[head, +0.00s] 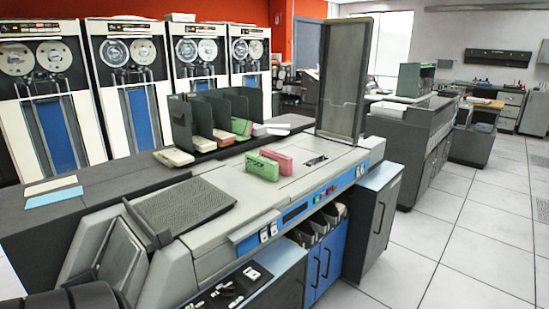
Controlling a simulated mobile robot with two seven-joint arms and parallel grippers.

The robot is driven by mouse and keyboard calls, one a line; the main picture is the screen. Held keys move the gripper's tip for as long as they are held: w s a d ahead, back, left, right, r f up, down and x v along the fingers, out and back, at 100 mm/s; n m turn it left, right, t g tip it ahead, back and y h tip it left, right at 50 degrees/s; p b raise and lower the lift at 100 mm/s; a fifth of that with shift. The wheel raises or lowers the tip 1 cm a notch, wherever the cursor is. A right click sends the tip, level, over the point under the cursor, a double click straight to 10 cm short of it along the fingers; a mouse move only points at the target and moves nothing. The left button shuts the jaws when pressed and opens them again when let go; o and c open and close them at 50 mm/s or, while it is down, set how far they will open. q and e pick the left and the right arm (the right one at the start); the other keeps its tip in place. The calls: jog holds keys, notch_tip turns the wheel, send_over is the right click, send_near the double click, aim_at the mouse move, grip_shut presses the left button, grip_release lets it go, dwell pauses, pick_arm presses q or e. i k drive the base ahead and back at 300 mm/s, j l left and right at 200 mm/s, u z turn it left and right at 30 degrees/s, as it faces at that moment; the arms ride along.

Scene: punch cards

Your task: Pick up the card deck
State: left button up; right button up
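A green card deck (262,167) stands on the light grey top of the card machine (225,190), near the middle of the view. A pink card deck (277,159) stands right behind it. I cannot tell whether the two touch. Other decks lie in and before the dark slotted rack (212,112) behind them: pale decks (173,157) at its left and a green and pink deck (241,127) at its right. Neither of my grippers is in view.
A tall grey upright panel (345,75) stands at the machine's right end. A ribbed dark plate (185,211) slopes at the left front. A blue card (54,197) and a cream card (50,185) lie far left. The tiled floor (450,245) at right is clear.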

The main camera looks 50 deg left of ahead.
aim_at(286, 162)
jog(key=i+u, duration=0.25)
jog(key=i, duration=0.45)
jog(key=i+l+u, duration=0.1)
jog(key=i+u, duration=0.15)
jog(key=i, duration=0.5)
